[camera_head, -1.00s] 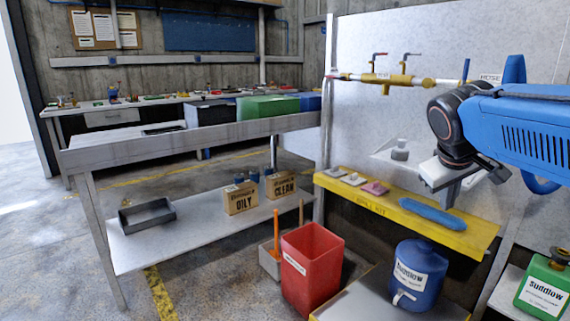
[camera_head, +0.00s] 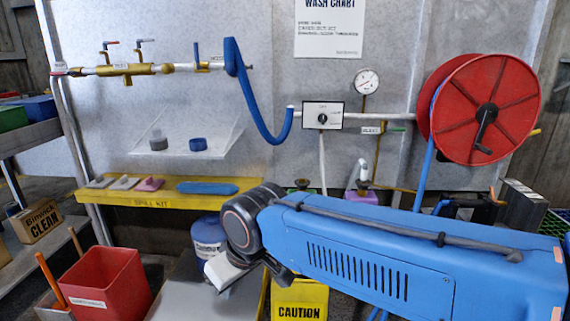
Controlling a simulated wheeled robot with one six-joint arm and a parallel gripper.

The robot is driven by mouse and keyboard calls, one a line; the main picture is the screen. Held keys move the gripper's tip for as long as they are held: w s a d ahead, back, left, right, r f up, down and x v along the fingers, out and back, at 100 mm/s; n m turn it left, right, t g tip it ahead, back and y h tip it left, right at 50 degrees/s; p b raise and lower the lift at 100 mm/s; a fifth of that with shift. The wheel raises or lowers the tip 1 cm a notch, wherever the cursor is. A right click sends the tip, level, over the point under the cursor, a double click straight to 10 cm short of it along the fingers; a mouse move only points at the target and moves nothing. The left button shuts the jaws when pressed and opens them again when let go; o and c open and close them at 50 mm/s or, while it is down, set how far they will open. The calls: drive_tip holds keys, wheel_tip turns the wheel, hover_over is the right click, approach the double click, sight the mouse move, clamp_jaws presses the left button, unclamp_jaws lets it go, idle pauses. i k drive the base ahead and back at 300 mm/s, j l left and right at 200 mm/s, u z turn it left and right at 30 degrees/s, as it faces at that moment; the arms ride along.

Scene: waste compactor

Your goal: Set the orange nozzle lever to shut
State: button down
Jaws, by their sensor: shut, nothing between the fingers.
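I cannot pick out the orange nozzle lever for certain. A small orange piece (camera_head: 497,195) shows at the right below the red hose reel (camera_head: 455,100), too small to tell whether it is a lever or how it is set. My gripper (camera_head: 224,276) is low, left of centre, pointing down in front of the blue drum (camera_head: 208,235). It is shut and empty, its fingertips hardly visible. It is far to the left of the orange piece and apart from it.
A blue hose (camera_head: 262,115) hangs from the wall pipe to a switch box (camera_head: 322,115). A yellow shelf (camera_head: 120,196) runs along the wall. A red bin (camera_head: 105,285) and a yellow caution sign (camera_head: 298,300) stand below. My blue arm covers the lower right.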

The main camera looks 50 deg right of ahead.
sight(493, 196)
drive_tip(key=k+l+z, duration=0.15)
drive_tip(key=z, duration=0.7)
drive_tip(key=k+l+z, duration=0.3)
drive_tip(key=l, duration=0.3)
drive_tip(key=l+z, duration=0.3)
drive_tip(key=l, duration=0.3)
drive_tip(key=l+z, duration=0.3)
drive_tip(key=l, duration=0.9)
drive_tip(key=k+l, duration=0.15)
drive_tip(key=l, duration=0.4)
